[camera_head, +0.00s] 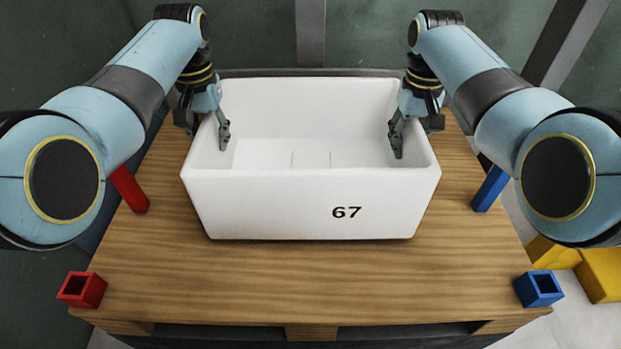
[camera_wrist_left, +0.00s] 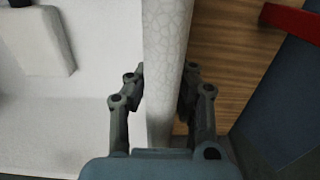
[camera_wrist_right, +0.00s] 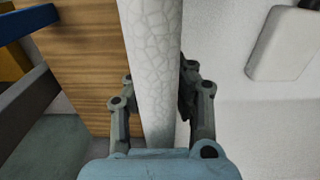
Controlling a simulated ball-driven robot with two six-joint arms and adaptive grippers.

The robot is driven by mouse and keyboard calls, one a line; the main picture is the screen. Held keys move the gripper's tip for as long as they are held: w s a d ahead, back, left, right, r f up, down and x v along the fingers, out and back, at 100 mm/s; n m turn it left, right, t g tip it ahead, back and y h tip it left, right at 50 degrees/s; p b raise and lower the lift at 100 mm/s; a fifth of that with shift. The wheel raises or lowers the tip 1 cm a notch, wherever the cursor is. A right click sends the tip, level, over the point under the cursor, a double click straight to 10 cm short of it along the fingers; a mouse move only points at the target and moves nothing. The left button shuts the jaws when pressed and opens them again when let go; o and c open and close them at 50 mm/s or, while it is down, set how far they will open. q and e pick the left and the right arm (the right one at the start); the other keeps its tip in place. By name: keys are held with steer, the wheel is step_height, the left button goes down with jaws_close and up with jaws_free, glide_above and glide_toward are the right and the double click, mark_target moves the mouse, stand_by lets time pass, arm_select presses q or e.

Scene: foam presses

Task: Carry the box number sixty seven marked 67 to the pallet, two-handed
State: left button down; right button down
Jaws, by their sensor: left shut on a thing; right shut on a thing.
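The white foam box marked 67 (camera_head: 270,205) is over the wooden pallet (camera_head: 300,280), upright and open at the top. I cannot tell whether its underside touches the boards. My left gripper (camera_head: 223,138) is shut on the box's left side wall, one finger inside and one outside; the wall (camera_wrist_left: 165,60) runs between the fingers in the left wrist view. My right gripper (camera_head: 397,140) is shut on the right side wall in the same way, and that wall (camera_wrist_right: 152,70) shows between its fingers in the right wrist view.
Red corner pieces (camera_head: 82,289) stand at the pallet's left and blue ones (camera_head: 538,288) at its right. Yellow blocks (camera_head: 600,272) lie on the floor at the right. The front strip of the pallet is bare. A dark wall (camera_head: 250,35) is behind.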

arm_select(q)
steer(key=shift+f, duration=0.45)
arm_select(e)
steer(key=shift+f, duration=0.45)
arm_select(q)
steer(key=c, duration=1.2)
jaws_free()
steer(key=shift+f, duration=0.15)
arm_select(e)
steer(key=c, duration=1.2)
jaws_free()
steer(key=shift+f, duration=0.1)
arm_select(q)
step_height(320, 180, up, 12)
steer(key=shift+w+f, duration=0.15)
arm_select(e)
steer(key=shift+r, duration=0.25)
step_height(320, 180, up, 12)
steer(key=shift+w+f, duration=0.15)
steer(key=shift+f, duration=0.1)
